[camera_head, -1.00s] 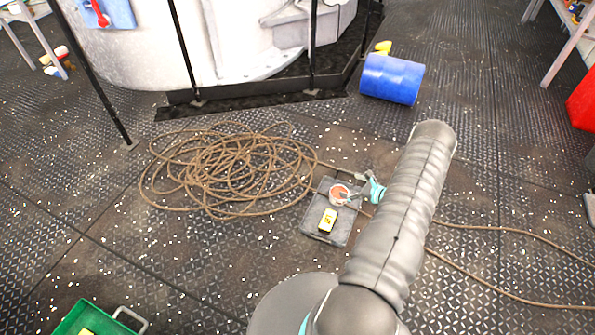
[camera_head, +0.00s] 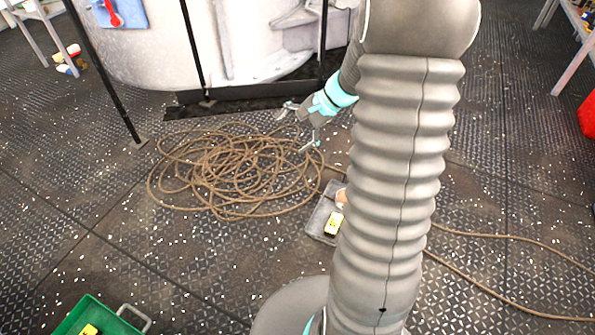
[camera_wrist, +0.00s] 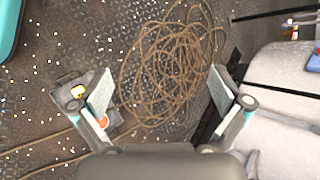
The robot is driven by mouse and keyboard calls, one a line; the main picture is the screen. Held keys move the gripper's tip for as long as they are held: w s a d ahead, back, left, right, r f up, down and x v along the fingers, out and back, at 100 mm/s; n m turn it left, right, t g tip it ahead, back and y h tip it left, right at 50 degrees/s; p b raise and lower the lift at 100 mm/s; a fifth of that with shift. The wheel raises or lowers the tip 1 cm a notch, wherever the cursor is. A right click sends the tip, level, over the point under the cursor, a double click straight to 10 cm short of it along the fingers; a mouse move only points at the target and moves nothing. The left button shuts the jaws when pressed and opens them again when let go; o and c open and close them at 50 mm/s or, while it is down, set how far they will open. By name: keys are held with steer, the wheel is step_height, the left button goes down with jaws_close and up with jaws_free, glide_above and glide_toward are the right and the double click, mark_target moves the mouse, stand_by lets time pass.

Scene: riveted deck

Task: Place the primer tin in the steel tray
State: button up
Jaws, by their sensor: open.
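The steel tray (camera_head: 318,216) lies flat on the deck, right of the rope coil. The primer tin (camera_head: 341,197), with an orange-red top, sits in the tray's far part, partly hidden by my arm. A yellow-and-black item (camera_head: 333,222) lies in the tray's near part. My gripper (camera_head: 297,128) is open and empty, held above the rope and apart from the tray. In the wrist view, the tray (camera_wrist: 66,79) is at left behind one finger of my gripper (camera_wrist: 161,75), with a sliver of the tin (camera_wrist: 103,121) showing.
A tangled brown rope (camera_head: 225,175) covers the deck left of the tray, with strands running right. A large white tub (camera_head: 150,50) with black posts stands behind. A green crate (camera_head: 75,321) is at bottom left. The deck between crate and tray is clear.

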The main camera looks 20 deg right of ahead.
steer(key=s+a+r+n+h, duration=0.3)
steer(key=s+a+r+n, duration=0.3)
steer(key=s+a+r, duration=0.3)
steer(key=s+r+n+t+h, duration=0.1)
steer(key=s+r+n+h, duration=0.1)
steer(key=s, duration=0.5)
steer(key=s+r+n+t+h, duration=0.1)
steer(key=s+r+n+h, duration=0.1)
steer(key=s, duration=0.6)
steer(key=shift+s+a+r+n, duration=0.25)
steer(key=shift+r+n, duration=0.4)
steer(key=shift+n, duration=0.65)
steer(key=shift+c, duration=0.2)
